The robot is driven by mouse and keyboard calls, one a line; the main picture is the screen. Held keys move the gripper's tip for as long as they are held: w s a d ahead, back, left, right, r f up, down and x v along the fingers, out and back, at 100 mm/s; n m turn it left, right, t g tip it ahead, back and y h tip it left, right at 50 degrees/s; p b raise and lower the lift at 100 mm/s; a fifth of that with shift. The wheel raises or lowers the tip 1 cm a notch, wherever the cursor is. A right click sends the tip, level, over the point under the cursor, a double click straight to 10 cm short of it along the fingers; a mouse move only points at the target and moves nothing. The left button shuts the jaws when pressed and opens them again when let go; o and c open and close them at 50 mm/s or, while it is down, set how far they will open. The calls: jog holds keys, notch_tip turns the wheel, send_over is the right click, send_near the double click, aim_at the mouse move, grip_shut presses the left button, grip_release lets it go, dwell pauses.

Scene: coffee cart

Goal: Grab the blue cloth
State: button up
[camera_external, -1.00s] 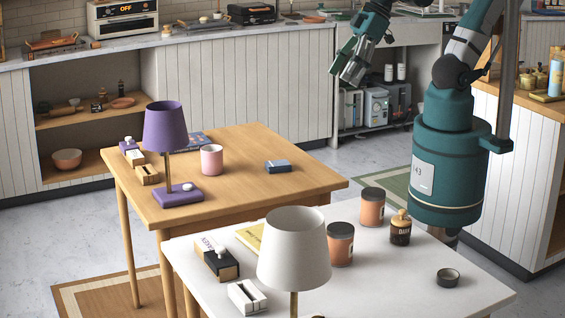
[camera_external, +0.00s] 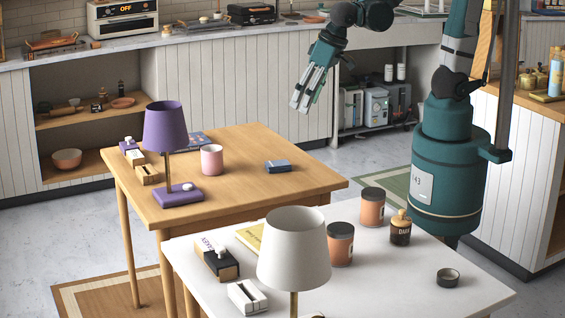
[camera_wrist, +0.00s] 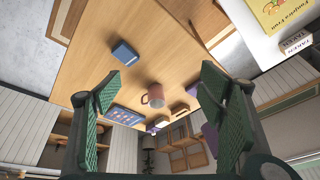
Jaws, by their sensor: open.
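A small folded blue item (camera_external: 278,166), which looks like the blue cloth, lies flat on the wooden table near its right end. It also shows in the wrist view (camera_wrist: 125,53), left of centre on the tabletop. My gripper (camera_external: 302,104) is open and empty. It hangs above and behind the table, apart from the blue item. In the wrist view its two green-padded fingers are spread wide, with nothing between them touching the pads.
A pink mug (camera_external: 212,159) and a purple lamp (camera_external: 166,128) stand left of the blue item on the wooden table (camera_external: 250,190). A blue book (camera_wrist: 124,115) lies near the mug. A white table (camera_external: 390,285) with a white lamp (camera_external: 294,250) and jars stands in front.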

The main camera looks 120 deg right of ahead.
jog(key=w+d+f+m+g+h+b, duration=0.1)
jog(key=w+d+f+m+g+b, duration=0.1)
jog(key=d+f+m, duration=0.55)
jog(key=m+g+b, duration=0.2)
jog(key=m, duration=0.1)
send_near(278, 163)
jog(key=shift+a+f+h, duration=0.2)
jog(key=shift+f+h, duration=0.2)
jog(key=shift+f, duration=0.15)
jog(key=shift+f, duration=0.1)
jog(key=shift+b+x, duration=0.35)
jog(key=shift+x, duration=0.8)
jog(key=shift+f, duration=0.1)
jog(key=shift+b+x, duration=0.95)
jog(key=shift+x, duration=1.55)
jog(key=shift+s+d, duration=0.1)
jog(key=shift+d, duration=0.05)
jog(key=c, duration=0.9)
